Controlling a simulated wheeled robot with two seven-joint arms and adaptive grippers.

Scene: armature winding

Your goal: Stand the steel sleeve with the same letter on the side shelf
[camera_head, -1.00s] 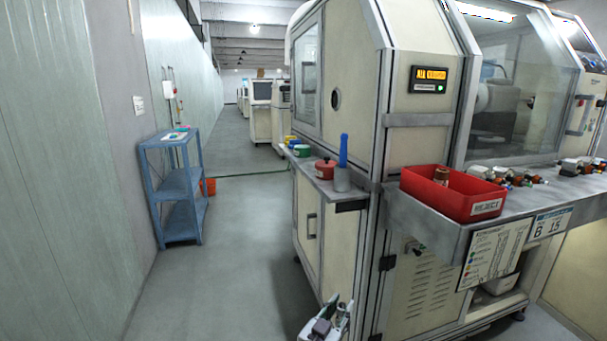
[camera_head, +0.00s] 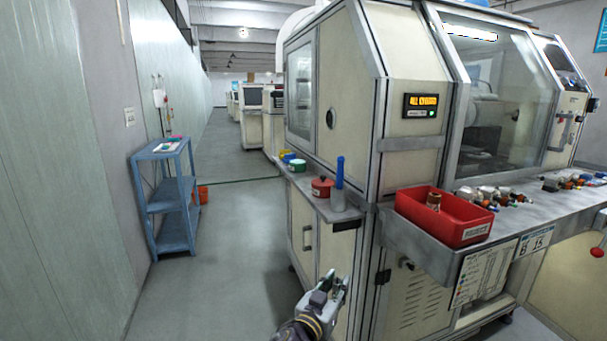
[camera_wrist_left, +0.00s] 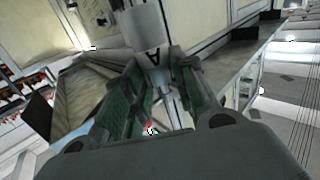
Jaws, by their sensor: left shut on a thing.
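My left gripper (camera_head: 335,282) is low in the middle of the head view, in front of the machine's cream side. In the left wrist view its fingers (camera_wrist_left: 155,80) are shut on a pale grey steel sleeve (camera_wrist_left: 143,25) with a black letter A near the fingertips. In the head view I cannot make out the sleeve clearly. The side shelf (camera_head: 322,206) is a narrow grey ledge on the machine's left side, above and apart from the gripper. My right gripper is not in view.
A grey cylinder with an upright blue rod (camera_head: 339,184), a red pot (camera_head: 322,187) and small coloured tubs (camera_head: 297,165) stand on the side shelf. A red bin (camera_head: 452,222) sits on the front bench.

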